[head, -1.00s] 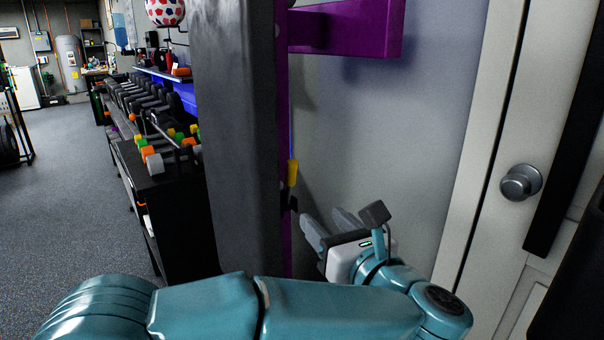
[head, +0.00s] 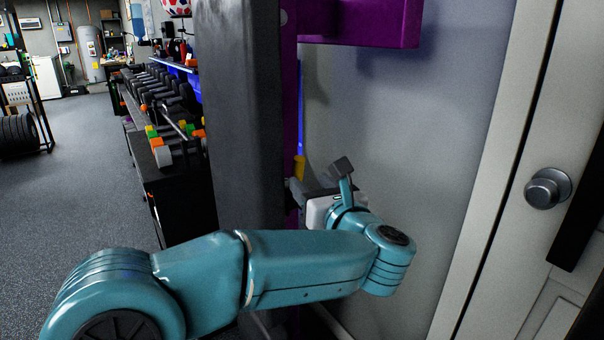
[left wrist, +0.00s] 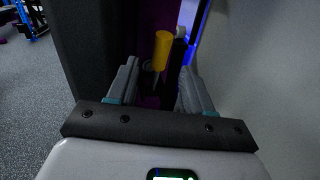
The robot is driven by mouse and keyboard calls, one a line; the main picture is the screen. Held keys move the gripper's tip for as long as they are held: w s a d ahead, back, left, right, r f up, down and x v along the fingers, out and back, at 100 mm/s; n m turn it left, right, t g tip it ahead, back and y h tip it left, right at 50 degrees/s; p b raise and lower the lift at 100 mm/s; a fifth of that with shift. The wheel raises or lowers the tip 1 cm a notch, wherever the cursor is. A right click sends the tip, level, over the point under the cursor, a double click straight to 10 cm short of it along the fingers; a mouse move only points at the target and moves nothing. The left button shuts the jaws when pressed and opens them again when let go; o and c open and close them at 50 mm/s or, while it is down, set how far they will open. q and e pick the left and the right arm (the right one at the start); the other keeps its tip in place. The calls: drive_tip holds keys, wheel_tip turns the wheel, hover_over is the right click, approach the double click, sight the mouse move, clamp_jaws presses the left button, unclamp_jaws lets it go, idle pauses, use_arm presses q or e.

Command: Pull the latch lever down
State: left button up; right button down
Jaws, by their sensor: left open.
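The latch lever shows as a yellow grip (head: 300,167) on the purple upright, right of the dark grey pad, in the head view. In the left wrist view the yellow grip (left wrist: 161,50) stands upright between the lines of my two fingers, with a dark bar beside it. My left gripper (left wrist: 158,75) is open and empty, its fingers on either side of the grip's lower end. I cannot tell whether the grip is fully between them. In the head view the left gripper (head: 306,184) is just below the yellow grip, its fingertips partly hidden. My right gripper is not in view.
The tall grey pad (head: 240,110) stands close left of the gripper. A purple beam (head: 375,22) juts out above. A door with a round knob (head: 547,188) is at the right. A dumbbell rack (head: 175,185) stands behind left, with open floor beyond.

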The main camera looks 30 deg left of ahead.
sight(300, 172)
use_arm(q)
drive_tip(key=x, duration=0.5)
drive_tip(key=shift+w+a, duration=0.25)
drive_tip(key=shift+a, duration=0.05)
clamp_jaws()
